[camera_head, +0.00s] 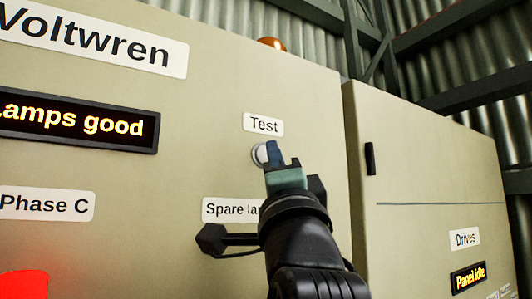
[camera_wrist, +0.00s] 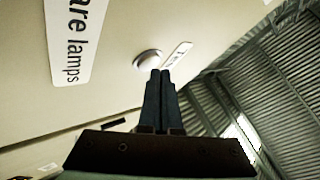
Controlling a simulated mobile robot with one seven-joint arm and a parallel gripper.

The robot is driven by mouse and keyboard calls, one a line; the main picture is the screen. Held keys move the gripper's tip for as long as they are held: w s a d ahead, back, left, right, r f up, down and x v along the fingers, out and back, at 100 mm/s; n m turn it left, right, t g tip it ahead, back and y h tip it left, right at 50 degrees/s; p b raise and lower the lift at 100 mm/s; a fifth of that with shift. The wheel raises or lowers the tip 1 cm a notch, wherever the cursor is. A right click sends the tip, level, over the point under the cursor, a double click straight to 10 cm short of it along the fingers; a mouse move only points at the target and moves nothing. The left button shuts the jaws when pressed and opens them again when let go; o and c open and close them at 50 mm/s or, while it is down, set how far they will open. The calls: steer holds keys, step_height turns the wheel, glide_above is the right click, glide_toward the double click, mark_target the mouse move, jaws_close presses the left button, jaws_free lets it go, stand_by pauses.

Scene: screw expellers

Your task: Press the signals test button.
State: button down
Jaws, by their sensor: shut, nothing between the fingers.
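The test button is a round, pale button (camera_head: 259,154) on the beige panel, just below a white label reading "Test" (camera_head: 263,125). My gripper (camera_head: 275,150) is shut and empty, and its blue fingers cover the button's right part in the head view. A dark display (camera_head: 78,123) left of the button reads "Lamps good" in yellow letters.
A "Spare lamps" label (camera_head: 228,209) sits below the button, partly behind my arm. A red lit lamp (camera_head: 25,285) is at lower left under a "Phase C" label (camera_head: 45,203). A second cabinet (camera_head: 425,165) with a "Drives" label stands to the right. An orange beacon (camera_head: 272,43) tops the panel.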

steer(key=shift+w+a, duration=0.35)
steer(key=shift+w, duration=0.05)
stand_by(0.9)
stand_by(0.4)
steer(key=shift+s+d, duration=0.5)
steer(key=shift+s, duration=0.2)
steer(key=s+d, duration=0.1)
steer(key=s, duration=0.1)
steer(key=s+d+b, duration=0.1)
steer(key=s+d, duration=0.1)
stand_by(1.0)
